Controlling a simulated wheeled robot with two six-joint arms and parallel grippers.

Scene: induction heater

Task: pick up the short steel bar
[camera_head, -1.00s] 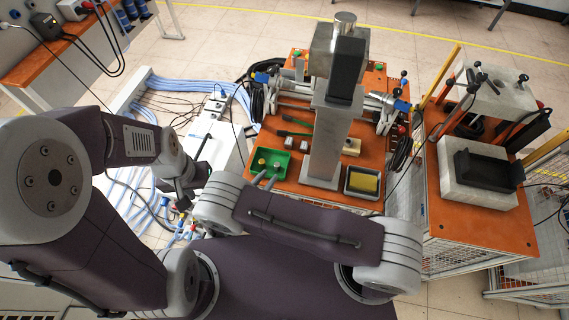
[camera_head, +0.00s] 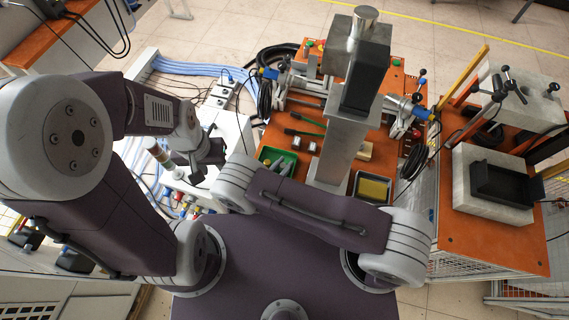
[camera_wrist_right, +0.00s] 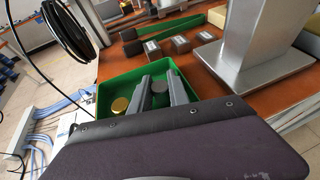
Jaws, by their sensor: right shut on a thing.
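The short steel bar (camera_wrist_right: 158,87) is a small dark grey cylinder at the green tray (camera_wrist_right: 193,73) in the right wrist view. My right gripper (camera_wrist_right: 157,91) has one grey finger on each side of it and is shut on it. A brass-coloured cylinder (camera_wrist_right: 120,105) stands in the tray, left of the fingers. In the head view, my right arm hides much of the green tray (camera_head: 289,155) and the bar cannot be made out. My left gripper (camera_head: 204,158) is left of the tray, over the white bench; its finger gap is unclear.
A steel column (camera_head: 340,150) stands just right of the green tray. Small metal blocks (camera_wrist_right: 180,45) lie behind the tray on the orange table (camera_wrist_right: 115,66). A tray with a yellow pad (camera_head: 374,188) is right of the column. Cables lie at the left.

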